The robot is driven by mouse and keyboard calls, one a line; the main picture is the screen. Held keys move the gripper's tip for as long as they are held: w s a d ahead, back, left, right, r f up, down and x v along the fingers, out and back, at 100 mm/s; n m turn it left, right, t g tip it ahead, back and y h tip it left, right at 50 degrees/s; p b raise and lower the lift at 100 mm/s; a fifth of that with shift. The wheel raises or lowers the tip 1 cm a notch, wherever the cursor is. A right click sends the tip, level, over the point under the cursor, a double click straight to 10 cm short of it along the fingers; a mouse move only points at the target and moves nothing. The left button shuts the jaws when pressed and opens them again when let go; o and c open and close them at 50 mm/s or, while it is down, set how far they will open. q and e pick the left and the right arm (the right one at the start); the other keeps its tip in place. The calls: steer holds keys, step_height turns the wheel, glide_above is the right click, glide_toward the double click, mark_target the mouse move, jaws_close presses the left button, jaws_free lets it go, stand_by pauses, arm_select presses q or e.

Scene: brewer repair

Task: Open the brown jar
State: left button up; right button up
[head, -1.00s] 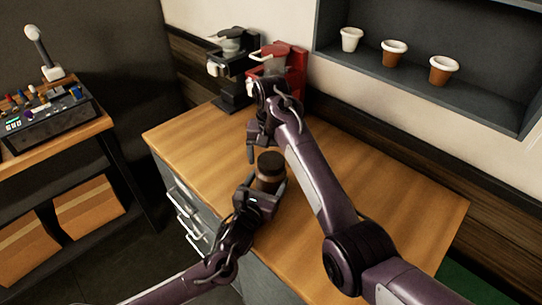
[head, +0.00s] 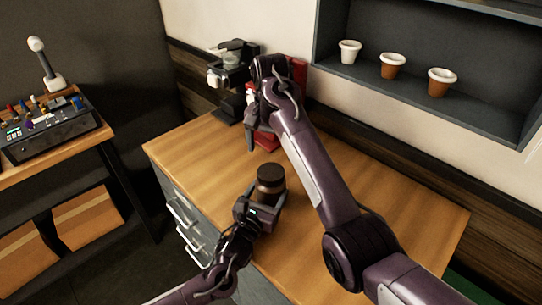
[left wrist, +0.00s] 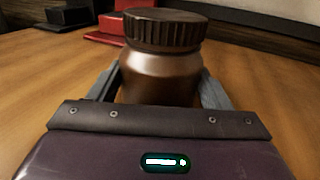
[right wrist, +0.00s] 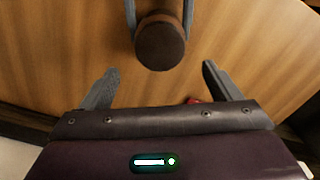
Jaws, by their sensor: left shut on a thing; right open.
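The brown jar (head: 269,188) stands on the wooden counter with its dark ridged lid (left wrist: 164,29) on. My left gripper (head: 262,208) is shut around the jar's body, with one finger on each side in the left wrist view (left wrist: 160,88). My right gripper (head: 262,135) is open and empty, above the counter and farther back than the jar. In the right wrist view the round lid top (right wrist: 160,44) lies ahead of and between the open fingers (right wrist: 157,85), apart from them.
A black brewer (head: 233,75) and a red brewer (head: 298,72), partly behind my right arm, stand at the back of the counter (head: 390,205). Several cups, such as the middle one (head: 393,66), sit on a wall shelf. A control box (head: 50,130) is on the left table.

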mark_target(271, 171)
steer(key=shift+r+m, duration=0.15)
steer(key=shift+m, duration=0.15)
steer(key=shift+f, duration=3.9)
steer(key=c, duration=0.8)
steer(key=o, duration=0.9)
